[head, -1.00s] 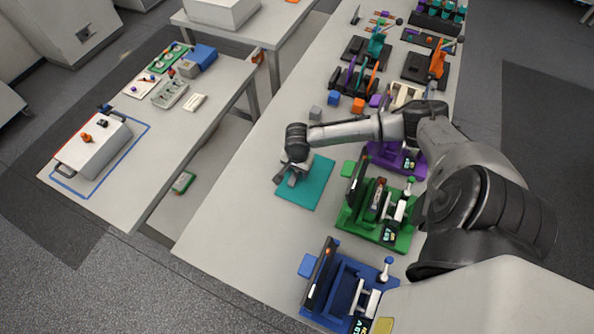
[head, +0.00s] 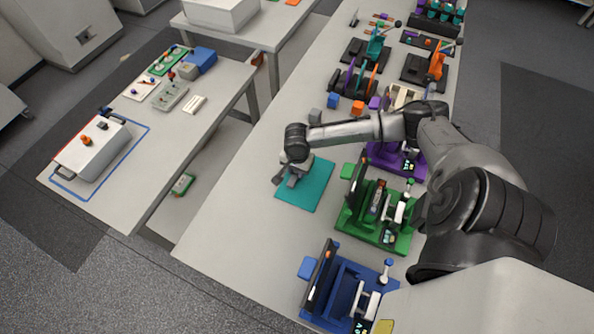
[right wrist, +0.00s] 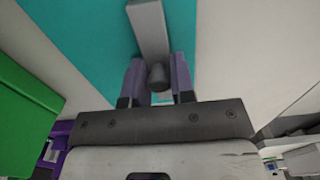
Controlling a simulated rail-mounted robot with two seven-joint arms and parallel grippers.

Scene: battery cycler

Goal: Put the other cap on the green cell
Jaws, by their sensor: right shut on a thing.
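My right gripper (right wrist: 158,82) is low over the teal mat (head: 318,193), near its left edge. It is shut on a grey piece (right wrist: 149,28): a flat light-grey bar with a dark round end that sits between the fingers. I cannot tell whether this is the cap. In the head view my right gripper (head: 292,178) hides part of the mat, and the held piece is too small to make out. The green cycler (head: 398,240) stands right of the mat, with an elongated dark and reddish thing in its middle. I cannot tell the green cell or its caps apart there. My left gripper is out of view.
A green block (head: 347,170) lies between the mat and the green cycler; it is close on the left in the wrist view (right wrist: 22,105). The blue cycler (head: 345,290) is nearer, the purple one (head: 405,165) farther. Bench left of the mat is clear.

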